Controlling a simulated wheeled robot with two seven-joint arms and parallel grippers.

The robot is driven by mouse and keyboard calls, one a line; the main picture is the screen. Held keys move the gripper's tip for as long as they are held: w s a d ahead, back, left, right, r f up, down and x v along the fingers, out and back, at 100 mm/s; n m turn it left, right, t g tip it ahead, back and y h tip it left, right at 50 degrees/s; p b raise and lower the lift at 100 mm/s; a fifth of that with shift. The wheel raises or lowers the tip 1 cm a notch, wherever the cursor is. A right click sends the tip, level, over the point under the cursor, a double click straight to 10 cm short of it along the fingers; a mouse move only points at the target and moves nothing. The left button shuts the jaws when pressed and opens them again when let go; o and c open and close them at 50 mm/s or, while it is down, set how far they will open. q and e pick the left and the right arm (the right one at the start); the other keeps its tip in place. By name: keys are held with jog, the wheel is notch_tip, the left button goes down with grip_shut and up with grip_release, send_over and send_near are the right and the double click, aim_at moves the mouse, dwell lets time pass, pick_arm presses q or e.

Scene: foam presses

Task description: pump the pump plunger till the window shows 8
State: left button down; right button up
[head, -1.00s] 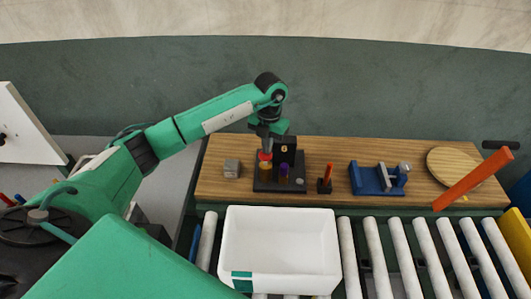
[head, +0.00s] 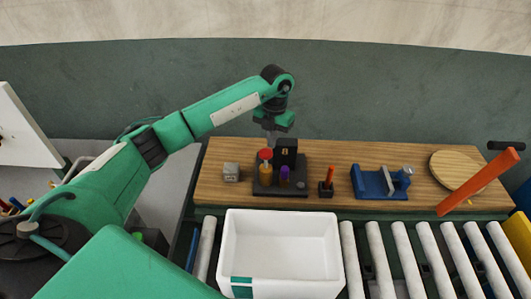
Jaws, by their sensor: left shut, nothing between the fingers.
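The pump stands on a black base (head: 268,191) on the wooden board. Its plunger (head: 265,156) has a red-orange knob and stands raised. The black window block (head: 286,150) behind it shows a small yellow digit that looks like 8. A purple-topped peg (head: 284,172) stands on the same base, right of the plunger. My left gripper (head: 271,140) is shut and empty, pointing down just above and slightly behind the plunger knob, seemingly apart from it. Its fingertips are partly hard to make out. My right gripper is not in view.
On the wooden board (head: 330,155) are a grey cube (head: 231,171), a small red-handled device (head: 327,182), a blue fixture (head: 378,183) and a round wooden disc (head: 448,168). An orange bar (head: 480,182) slants at right. A white bin (head: 280,283) sits on rollers in front.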

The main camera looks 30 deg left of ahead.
pick_arm(q)
notch_tip(320, 180, up, 13)
jog(key=w+b, duration=0.1)
jog(key=b, duration=0.2)
jog(key=shift+w+f, duration=0.2)
jog(key=shift+w, duration=0.1)
dwell(0.3)
